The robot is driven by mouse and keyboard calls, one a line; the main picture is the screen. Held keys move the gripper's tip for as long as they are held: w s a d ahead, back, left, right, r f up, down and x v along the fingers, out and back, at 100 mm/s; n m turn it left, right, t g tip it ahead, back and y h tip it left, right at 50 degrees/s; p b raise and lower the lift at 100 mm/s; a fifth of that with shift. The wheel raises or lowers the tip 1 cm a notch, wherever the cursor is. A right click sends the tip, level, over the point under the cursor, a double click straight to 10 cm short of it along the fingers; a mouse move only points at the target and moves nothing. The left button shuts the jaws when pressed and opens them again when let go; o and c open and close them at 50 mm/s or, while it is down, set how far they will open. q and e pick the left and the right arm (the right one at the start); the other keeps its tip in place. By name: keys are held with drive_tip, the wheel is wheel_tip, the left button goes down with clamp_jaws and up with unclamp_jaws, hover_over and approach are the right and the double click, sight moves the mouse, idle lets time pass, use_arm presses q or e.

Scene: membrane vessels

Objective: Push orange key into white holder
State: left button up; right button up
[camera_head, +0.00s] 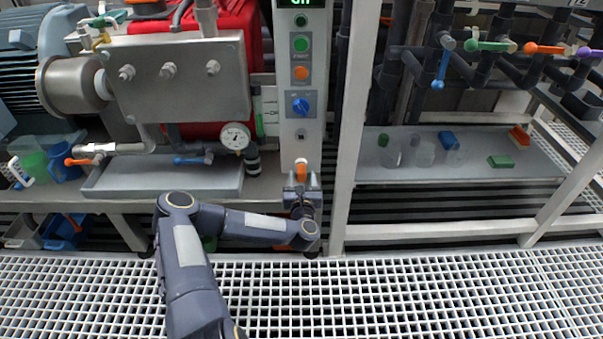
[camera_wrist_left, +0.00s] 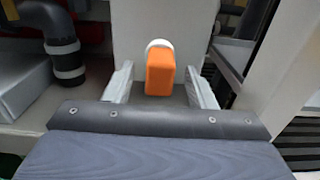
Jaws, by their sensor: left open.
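The orange key (camera_head: 301,171) sits at the lower front of the white control panel column (camera_head: 299,120). In the left wrist view the orange key (camera_wrist_left: 160,73) stands between my left gripper's fingers, with a gap on each side. A round white holder (camera_wrist_left: 159,44) shows as a rim behind the top of the key; the key hides most of it. The key's far end is hidden, so I cannot tell how deep it sits. My left gripper (camera_head: 301,181) is open around the key, and its two fingers also show in the left wrist view (camera_wrist_left: 161,84). My right gripper is not in view.
A metal tray shelf (camera_head: 170,180) and a pressure gauge (camera_head: 236,137) are left of the column. A white upright post (camera_head: 350,130) stands close on its right. Another shelf (camera_head: 462,172) holds glasses and coloured blocks. Grating floor (camera_head: 420,295) lies in front.

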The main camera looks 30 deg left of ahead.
use_arm(q)
drive_tip(key=p+v, duration=0.1)
drive_tip(key=v, duration=0.4)
drive_tip(key=shift+s+d, duration=0.15)
drive_tip(key=shift+s, duration=0.1)
